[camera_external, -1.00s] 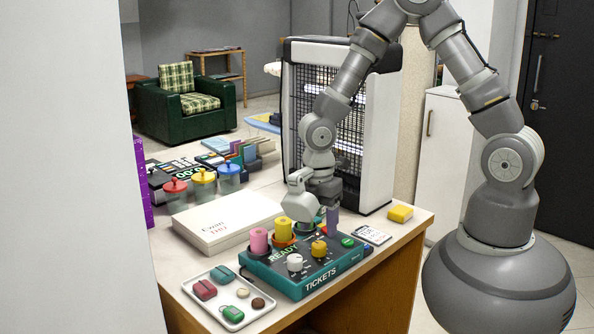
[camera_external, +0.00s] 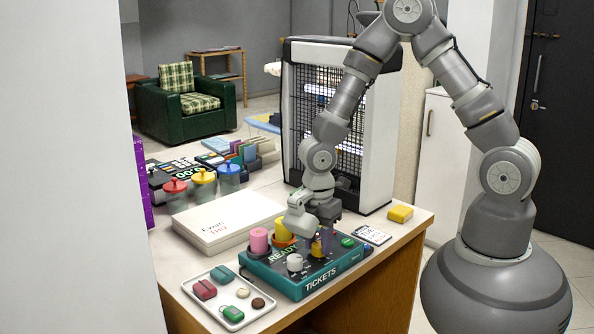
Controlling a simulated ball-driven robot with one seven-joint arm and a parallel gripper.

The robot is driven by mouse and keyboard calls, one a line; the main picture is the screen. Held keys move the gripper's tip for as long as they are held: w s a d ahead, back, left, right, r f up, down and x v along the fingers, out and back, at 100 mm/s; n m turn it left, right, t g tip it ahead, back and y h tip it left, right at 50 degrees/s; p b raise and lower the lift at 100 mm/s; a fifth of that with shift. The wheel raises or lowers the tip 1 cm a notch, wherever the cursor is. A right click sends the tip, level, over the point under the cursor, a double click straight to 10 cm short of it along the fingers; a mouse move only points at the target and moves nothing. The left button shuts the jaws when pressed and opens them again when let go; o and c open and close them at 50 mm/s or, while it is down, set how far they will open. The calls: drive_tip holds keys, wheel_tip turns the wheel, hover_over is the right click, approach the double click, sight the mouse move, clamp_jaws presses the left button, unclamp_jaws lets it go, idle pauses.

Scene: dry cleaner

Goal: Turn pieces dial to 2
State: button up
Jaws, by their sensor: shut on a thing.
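The teal ticket machine (camera_external: 268,270), marked READY and TICKETS, sits at the counter's front edge. It bears a white dial (camera_external: 294,262) and a yellow dial (camera_external: 317,250) on its panel; their labels are too small to read. My gripper (camera_external: 322,243) points down and is shut on the yellow dial, its fingers partly covering it. A green button (camera_external: 347,242) is to the right of my fingers. A pink ticket roll (camera_external: 259,240) and a yellow ticket roll (camera_external: 284,229) stand at the back of the machine.
A white tray (camera_external: 245,325) with small items lies left of the machine. A white box (camera_external: 215,226) lies behind it. A card (camera_external: 372,234) and a yellow block (camera_external: 400,214) are at the right. A heater-like caged unit (camera_external: 382,150) stands close behind my arm.

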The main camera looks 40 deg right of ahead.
drive_tip(key=shift+m, duration=0.4)
drive_tip(key=m, duration=0.3)
drive_tip(key=shift+w+m, duration=0.1)
drive_tip(key=shift+m, duration=0.2)
drive_tip(key=m, duration=0.4)
drive_tip(key=shift+b, duration=0.3)
drive_tip(key=shift+m, duration=0.3)
drive_tip(key=o, duration=1)
drive_tip(key=shift+o, duration=0.2)
